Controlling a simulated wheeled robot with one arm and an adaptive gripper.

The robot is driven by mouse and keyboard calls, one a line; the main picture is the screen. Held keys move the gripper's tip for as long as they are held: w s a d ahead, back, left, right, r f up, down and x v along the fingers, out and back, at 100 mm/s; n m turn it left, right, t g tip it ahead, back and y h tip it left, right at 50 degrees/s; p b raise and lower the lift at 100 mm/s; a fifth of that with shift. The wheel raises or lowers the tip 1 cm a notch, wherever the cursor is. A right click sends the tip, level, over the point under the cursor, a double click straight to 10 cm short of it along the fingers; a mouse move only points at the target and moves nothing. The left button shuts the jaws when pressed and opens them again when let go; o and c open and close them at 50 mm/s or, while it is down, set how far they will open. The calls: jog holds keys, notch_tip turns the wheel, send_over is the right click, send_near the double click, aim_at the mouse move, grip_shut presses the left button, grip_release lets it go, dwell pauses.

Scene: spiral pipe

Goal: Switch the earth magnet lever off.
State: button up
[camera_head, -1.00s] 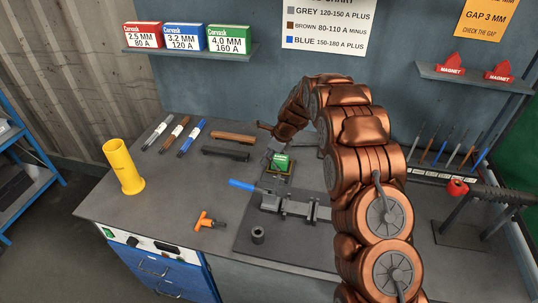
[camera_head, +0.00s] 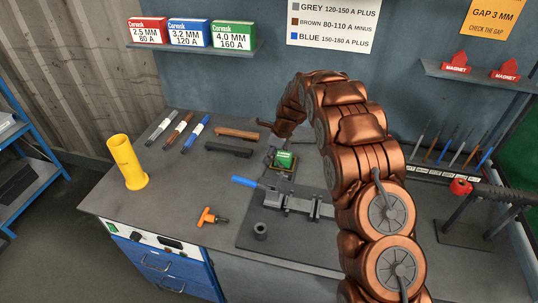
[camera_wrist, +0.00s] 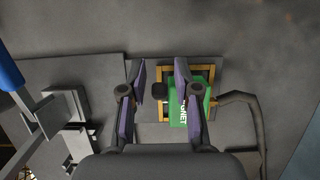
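The earth magnet is a green block lettered in white (camera_wrist: 194,104) on a brown square frame, right of centre in the wrist view. It also shows on the bench in the head view (camera_head: 285,160). A short dark knob (camera_wrist: 160,91), apparently the lever's end, sticks out from its left side. My gripper (camera_wrist: 160,72) is open, with one finger on each side of the knob. The right finger overlaps the green block in the picture; I cannot tell whether it touches.
A clamp with a blue handle (camera_head: 245,182) stands on the dark plate left of the magnet. A dark cable (camera_wrist: 250,112) curves beside the magnet.

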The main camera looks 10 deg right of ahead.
aim_at(279, 161)
jog(key=shift+o, duration=0.5)
jog(key=v, duration=1.2)
jog(key=shift+s, duration=0.1)
